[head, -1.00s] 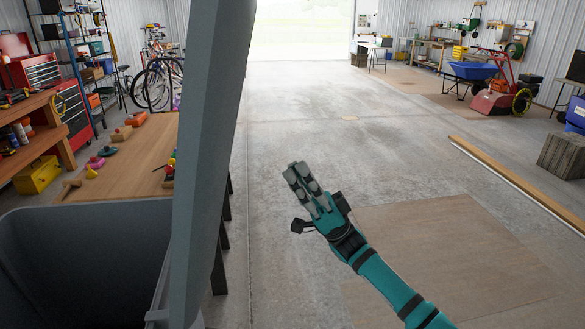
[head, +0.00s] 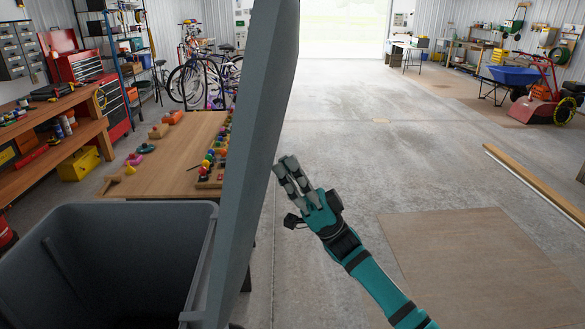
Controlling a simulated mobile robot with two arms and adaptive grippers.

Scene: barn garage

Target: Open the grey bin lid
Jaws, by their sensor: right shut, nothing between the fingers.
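The grey bin (head: 120,209) stands at the lower left in the head view, and its dark inside shows. Its grey lid (head: 255,140) stands raised, roughly upright and seen nearly edge-on, along the bin's right side. My right gripper (head: 284,160) is shut and empty, just right of the lid. Its fingertips lie close to the lid's edge in the picture; I cannot tell whether they touch. My left gripper is not in view.
A wooden table (head: 165,180) with colourful small toys stands behind the bin. A workbench (head: 60,150) and a red tool chest (head: 85,70) are at the left. A flat board (head: 470,255) and a long beam (head: 535,180) lie on the floor at right. The middle floor is clear.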

